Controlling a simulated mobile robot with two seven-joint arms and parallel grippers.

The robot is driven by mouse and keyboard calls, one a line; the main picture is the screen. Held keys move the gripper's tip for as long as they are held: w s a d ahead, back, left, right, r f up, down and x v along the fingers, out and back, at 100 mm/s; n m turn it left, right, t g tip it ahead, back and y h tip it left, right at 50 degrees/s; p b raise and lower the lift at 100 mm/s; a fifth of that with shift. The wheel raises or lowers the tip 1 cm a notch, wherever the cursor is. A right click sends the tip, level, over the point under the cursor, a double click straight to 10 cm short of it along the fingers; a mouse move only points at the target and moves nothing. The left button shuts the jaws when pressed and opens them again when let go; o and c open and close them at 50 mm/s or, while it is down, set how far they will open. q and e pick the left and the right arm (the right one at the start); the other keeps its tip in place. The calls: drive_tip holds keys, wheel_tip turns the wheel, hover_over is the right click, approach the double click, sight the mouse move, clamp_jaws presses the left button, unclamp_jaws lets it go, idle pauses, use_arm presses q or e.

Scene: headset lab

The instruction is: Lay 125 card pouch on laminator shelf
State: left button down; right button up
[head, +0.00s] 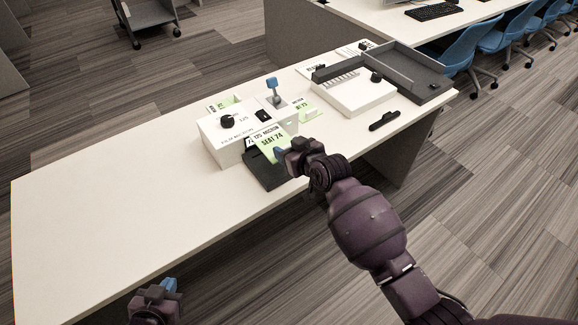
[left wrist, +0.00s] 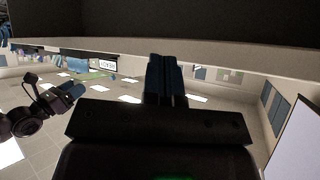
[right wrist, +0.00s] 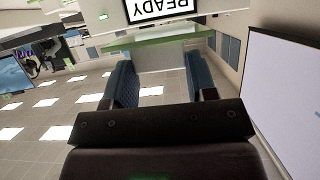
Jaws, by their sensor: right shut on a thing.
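The card pouch (head: 272,147), pale green and white, is marked 125 micron and SEAT 24. It lies over the dark laminator shelf (head: 262,179) at the front of the white laminator (head: 222,145). I cannot tell whether it rests on the shelf. My right gripper (head: 285,151) is at the pouch's right end and shut on it. In the right wrist view, the fingers (right wrist: 162,85) stand apart, with a green-edged strip beyond their tips. My left gripper (head: 168,286) is low at the table's front edge; its fingers (left wrist: 165,80) are together and empty in the left wrist view.
A blue-topped lever (head: 272,84) stands behind the laminator. Other green-marked cards (head: 305,111) lie around it. A white device with a dark bar (head: 352,94), a grey tray (head: 408,84) and a small black object (head: 384,121) are to the right. The table's left part (head: 110,210) is clear.

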wheel_tip(320, 180, down, 2)
drive_tip(key=shift+f, duration=0.5)
use_arm(q)
drive_tip(key=shift+w+d+f+b, duration=0.1)
drive_tip(key=shift+w+f+b, duration=0.3)
drive_tip(key=shift+b, duration=0.25)
use_arm(e)
drive_tip(key=shift+f, duration=1.85)
drive_tip(key=shift+f, duration=0.1)
drive_tip(key=o, duration=0.9)
